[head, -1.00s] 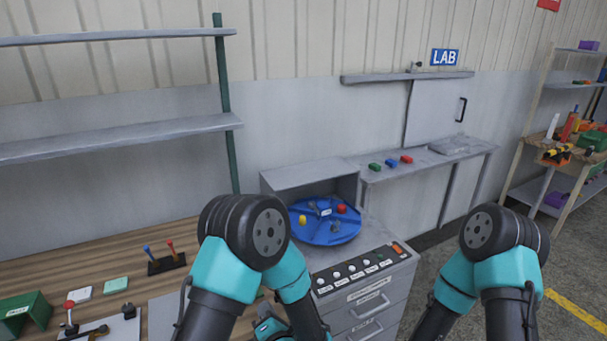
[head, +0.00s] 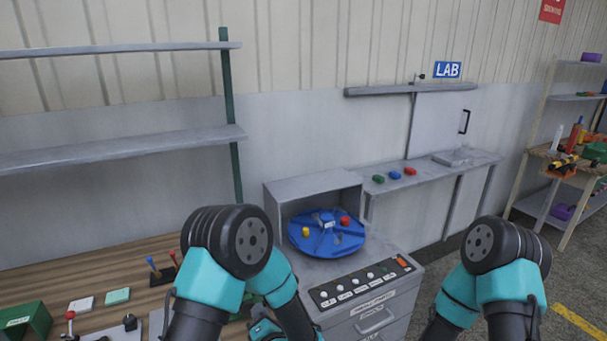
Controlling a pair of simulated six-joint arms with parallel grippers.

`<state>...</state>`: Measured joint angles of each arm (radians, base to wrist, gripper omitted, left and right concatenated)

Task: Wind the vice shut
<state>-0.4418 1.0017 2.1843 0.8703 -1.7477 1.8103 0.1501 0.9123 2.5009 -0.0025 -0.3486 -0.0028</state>
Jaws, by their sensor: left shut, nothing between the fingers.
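I cannot make out a vice in the head view. My left gripper (head: 264,327) shows only in part at the bottom edge, below the left arm's elbow and in front of the grey cabinet. It is shut and empty; its fingertips are hard to make out. My right gripper is out of the picture; only the upper part of that arm shows at the lower right.
A wooden bench (head: 60,266) at left holds a green box (head: 26,321), small levers and pads. A grey cabinet (head: 372,318) carries a blue turntable (head: 330,243) with coloured pieces. A grey side table (head: 440,172) and a stocked rack (head: 562,151) stand beyond.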

